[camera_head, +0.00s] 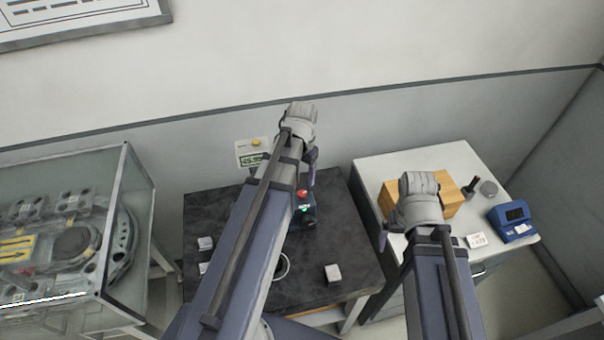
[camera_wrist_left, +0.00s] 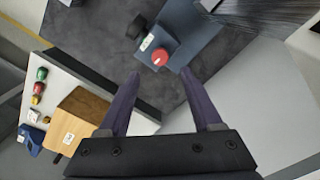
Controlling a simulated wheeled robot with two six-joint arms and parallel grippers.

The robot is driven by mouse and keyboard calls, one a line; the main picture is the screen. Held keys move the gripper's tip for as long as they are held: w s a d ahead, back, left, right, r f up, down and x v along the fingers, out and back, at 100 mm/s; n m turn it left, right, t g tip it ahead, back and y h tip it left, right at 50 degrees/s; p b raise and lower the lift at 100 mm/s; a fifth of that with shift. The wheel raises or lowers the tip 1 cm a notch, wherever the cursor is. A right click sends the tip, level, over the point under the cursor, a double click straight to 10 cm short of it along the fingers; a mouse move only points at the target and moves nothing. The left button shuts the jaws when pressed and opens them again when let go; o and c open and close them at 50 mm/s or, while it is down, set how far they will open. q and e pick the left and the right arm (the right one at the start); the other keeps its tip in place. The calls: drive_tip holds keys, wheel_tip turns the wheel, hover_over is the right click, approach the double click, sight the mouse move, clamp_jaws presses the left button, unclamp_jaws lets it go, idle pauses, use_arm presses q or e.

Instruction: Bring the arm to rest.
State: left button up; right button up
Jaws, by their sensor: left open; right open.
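My left arm reaches up across the dark table (camera_head: 345,240) in the head view, and its gripper (camera_head: 312,165) is high near the back wall. In the left wrist view the two purple fingers of this gripper (camera_wrist_left: 160,73) are wide apart with nothing between them. A dark blue device with a red button (camera_head: 302,194) stands on the table below; the red button also shows in the left wrist view (camera_wrist_left: 160,58). My right gripper (camera_head: 384,240) is over the left edge of the white cabinet; it is open, its fingers mostly hidden by its wrist.
The white cabinet (camera_head: 440,160) holds a cardboard box (camera_head: 455,195), a blue device (camera_head: 512,222) and small items. White cubes (camera_head: 333,274) lie on the table. A glass case (camera_head: 130,210) stands at left.

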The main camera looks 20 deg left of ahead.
idle(0.3)
use_arm(q)
drive_tip(key=s+d+f+b, duration=0.3)
drive_tip(key=d, duration=0.3)
drive_tip(key=s+d+f+m+b, duration=0.1)
drive_tip(key=s+d+f+b, duration=0.3)
drive_tip(key=d, duration=0.3)
drive_tip(key=s+d+f+m+y+b, duration=0.1)
drive_tip(key=s+d+f+b, duration=0.2)
drive_tip(key=d, duration=0.3)
drive_tip(key=shift+s+d+f+b, duration=0.3)
drive_tip(key=shift+s+f+b, duration=0.1)
drive_tip(key=shift+s, duration=0.05)
drive_tip(key=shift+d, duration=0.1)
